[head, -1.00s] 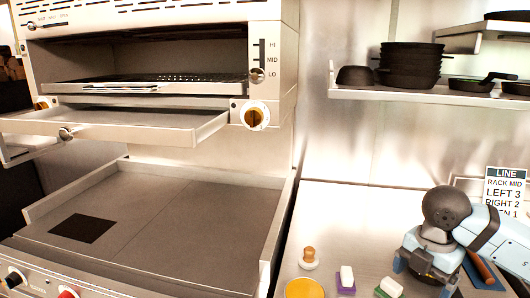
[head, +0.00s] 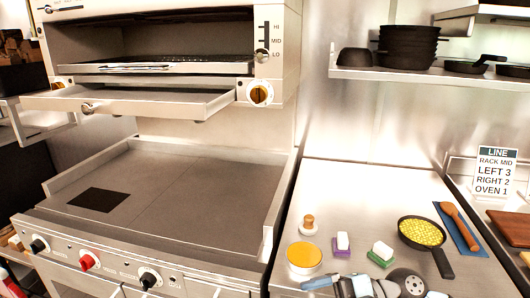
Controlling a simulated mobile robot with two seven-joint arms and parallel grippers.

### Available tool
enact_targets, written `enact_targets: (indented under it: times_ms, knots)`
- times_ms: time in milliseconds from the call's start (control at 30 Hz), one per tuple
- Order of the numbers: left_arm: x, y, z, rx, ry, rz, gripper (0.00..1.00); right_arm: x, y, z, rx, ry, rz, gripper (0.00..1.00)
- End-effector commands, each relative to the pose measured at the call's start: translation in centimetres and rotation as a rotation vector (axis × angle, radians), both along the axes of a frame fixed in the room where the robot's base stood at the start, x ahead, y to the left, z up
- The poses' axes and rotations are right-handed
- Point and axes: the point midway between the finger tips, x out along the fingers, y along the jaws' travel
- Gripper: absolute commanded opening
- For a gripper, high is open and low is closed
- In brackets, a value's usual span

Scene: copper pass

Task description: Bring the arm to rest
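My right arm (head: 400,284) shows only at the bottom edge of the head view, over the front of the steel counter. Its grey and light blue links are cut off by the frame. The end of the arm is low and partly out of view, so its fingers cannot be made out. A black pan (head: 438,256) with yellow food stands on the counter beyond the arm, apart from it. My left gripper is not in view.
A yellow-topped round tub (head: 304,255), a wooden-knobbed item (head: 308,225), purple (head: 341,246) and green (head: 381,254) blocks stand near the arm. A wooden utensil (head: 459,226) lies on a blue mat (head: 473,246). A sign (head: 495,173) stands behind.

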Motion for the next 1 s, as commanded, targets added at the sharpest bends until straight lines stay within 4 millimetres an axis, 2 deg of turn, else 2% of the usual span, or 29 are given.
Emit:
enact_targets:
  times_ms: [33, 100, 167, 233, 267, 367, 433, 500, 600, 700, 833, 867, 900, 1000]
  knots:
    - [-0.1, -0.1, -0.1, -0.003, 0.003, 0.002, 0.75, -0.1, 0.8, 0.3, 0.153, 0.041, -0.078, 0.91]
    - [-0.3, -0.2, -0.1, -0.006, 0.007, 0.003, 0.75, 0.5, 1.0, 0.6, 0.333, 0.089, -0.223, 0.91]
    - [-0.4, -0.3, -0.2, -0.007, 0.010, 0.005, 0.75, 1.4, 0.5, 0.3, 0.455, 0.142, -0.374, 0.91]
    - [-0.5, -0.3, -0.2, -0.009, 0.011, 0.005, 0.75, 2.5, -0.6, -1.1, 0.554, 0.217, -0.570, 0.91]
    - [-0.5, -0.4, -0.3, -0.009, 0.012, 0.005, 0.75, 2.8, -1.3, -2.1, 0.580, 0.253, -0.660, 0.91]
    - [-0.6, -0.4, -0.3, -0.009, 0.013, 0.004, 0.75, 3.4, -3.8, -6.6, 0.603, 0.399, -0.962, 0.91]
    - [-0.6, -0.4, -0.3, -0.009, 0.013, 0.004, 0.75, 2.8, -5.6, -10.8, 0.557, 0.515, -1.157, 0.91]
    - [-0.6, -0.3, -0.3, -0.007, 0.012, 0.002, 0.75, 1.4, -7.1, -15.1, 0.476, 0.636, -1.318, 0.91]
    - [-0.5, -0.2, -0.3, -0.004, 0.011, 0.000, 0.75, -1.4, -8.4, -20.2, 0.343, 0.784, -1.466, 0.91]
    - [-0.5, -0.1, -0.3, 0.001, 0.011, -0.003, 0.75, -4.6, -9.0, -24.2, 0.210, 0.914, -1.553, 0.91]
    - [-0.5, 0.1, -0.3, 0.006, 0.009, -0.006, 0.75, -9.3, -9.3, -28.4, 0.042, 1.075, -1.611, 0.91]
    - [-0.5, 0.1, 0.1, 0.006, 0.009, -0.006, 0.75, -10.2, -9.4, -28.7, 0.011, 1.102, -1.616, 0.91]
    - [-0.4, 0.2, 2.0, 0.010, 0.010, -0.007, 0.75, -9.5, -9.5, -26.2, 0.024, 1.077, -1.612, 0.91]
    - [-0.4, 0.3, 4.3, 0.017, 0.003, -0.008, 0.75, -9.6, -9.6, -24.1, 0.022, 1.062, -1.613, 0.91]
